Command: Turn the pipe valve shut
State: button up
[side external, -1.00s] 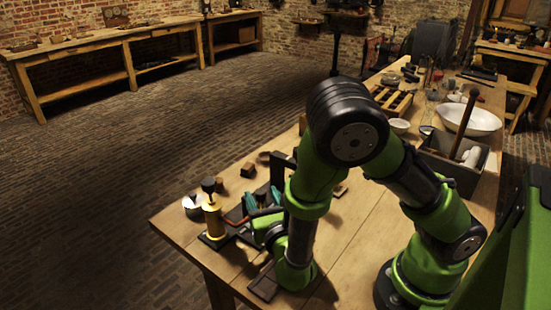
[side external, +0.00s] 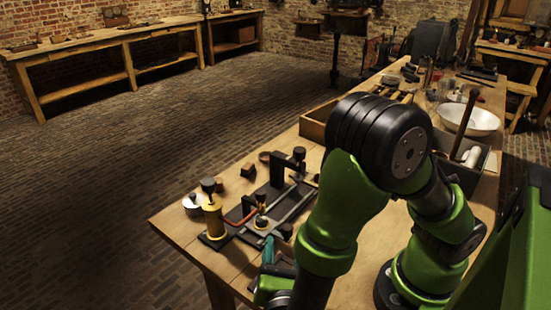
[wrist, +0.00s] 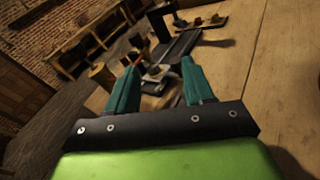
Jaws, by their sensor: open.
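An apparatus stands on a dark base plate (side external: 250,208) at the near left of the bench. My gripper (side external: 268,250) is low beside the fitting on the near side, mostly hidden by my arm. In the wrist view my gripper (wrist: 160,66) has its teal fingers apart and empty, with the apparatus beyond the tips.
A round metal jar (side external: 194,203) and a small wooden block (side external: 248,169) lie behind.

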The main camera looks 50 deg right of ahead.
jog(key=w+a+r+m+g+y, duration=0.35)
jog(key=w+r+m+g, duration=0.2)
jog(key=m, duration=0.35)
jog(key=w+a+r+m+g+y, duration=0.3)
jog(key=w+r+m+g+y, duration=0.15)
jog(key=w+m+g, duration=0.3)
jog(key=w+d+r+m+t+y, duration=0.2)
jog(key=w+d+r+m+y, duration=0.3)
jog(key=w+r, duration=0.3)
notch_tip(320, 180, up, 4)
jog(key=shift+w+d+f+t+y, duration=0.1)
jog(key=shift+w+d+t+y, duration=0.25)
jog(key=shift+d, duration=0.3)
jog(key=shift+a, duration=0.1)
